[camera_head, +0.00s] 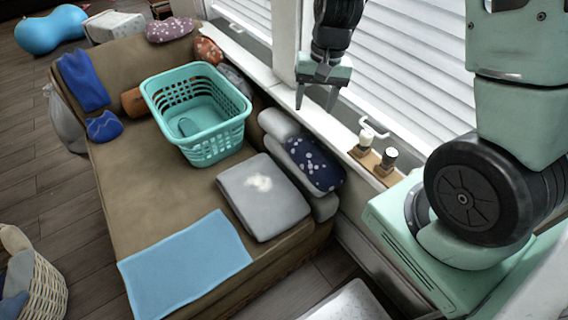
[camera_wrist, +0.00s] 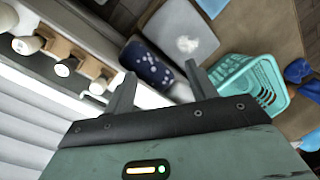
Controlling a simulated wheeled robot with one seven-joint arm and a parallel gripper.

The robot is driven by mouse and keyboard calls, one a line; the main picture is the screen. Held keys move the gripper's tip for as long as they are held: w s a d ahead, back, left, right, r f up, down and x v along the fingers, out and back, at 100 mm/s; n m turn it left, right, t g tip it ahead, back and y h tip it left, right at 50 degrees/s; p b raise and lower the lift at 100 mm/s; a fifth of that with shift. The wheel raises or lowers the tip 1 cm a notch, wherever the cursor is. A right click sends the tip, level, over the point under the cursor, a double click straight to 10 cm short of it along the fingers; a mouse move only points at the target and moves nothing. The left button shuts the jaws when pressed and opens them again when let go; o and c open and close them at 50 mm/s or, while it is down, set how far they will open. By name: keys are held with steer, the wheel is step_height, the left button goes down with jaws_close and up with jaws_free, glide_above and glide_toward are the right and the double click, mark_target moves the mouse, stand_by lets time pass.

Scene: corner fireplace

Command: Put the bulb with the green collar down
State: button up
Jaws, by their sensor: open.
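My gripper (camera_head: 316,100) is open and empty above the window sill, its fingers pointing down. In the wrist view its two fingers (camera_wrist: 160,75) stand apart with nothing between them. A white bulb-like piece (camera_head: 365,138) and a second one with a dark base (camera_head: 389,156) stand on a wooden holder (camera_head: 372,160) on the sill. The wrist view shows several pale rounded pieces, among them one at the upper left (camera_wrist: 27,44) and one nearer the fingers (camera_wrist: 98,86). I cannot make out a green collar on any of them.
A teal laundry basket (camera_head: 205,140) stands on the brown sofa (camera_head: 130,180). A grey cushion (camera_head: 263,205) with a white patch, a blue cloth (camera_head: 185,265) and a dotted navy cushion (camera_head: 314,165) lie there too. A white window handle (camera_head: 374,127) juts out near the holder.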

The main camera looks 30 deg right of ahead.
steer(key=s+a+r+n, duration=0.3)
steer(key=s+a, duration=0.1)
steer(key=a, duration=0.3)
steer(key=s+a+r+n, duration=0.3)
steer(key=s+a+n, duration=0.1)
steer(key=a, duration=0.4)
steer(key=s+a+r+n, duration=0.1)
steer(key=s+a+n, duration=0.2)
steer(key=s, duration=0.2)
steer(key=s+a+r+n, duration=0.1)
steer(key=s+a+n, duration=0.2)
steer(key=s, duration=0.3)
steer(key=shift+s+r+n+h, duration=0.3)
steer(key=shift+r+n+h, duration=0.1)
steer(key=shift+o, duration=0.4)
steer(key=shift+w, duration=0.1)
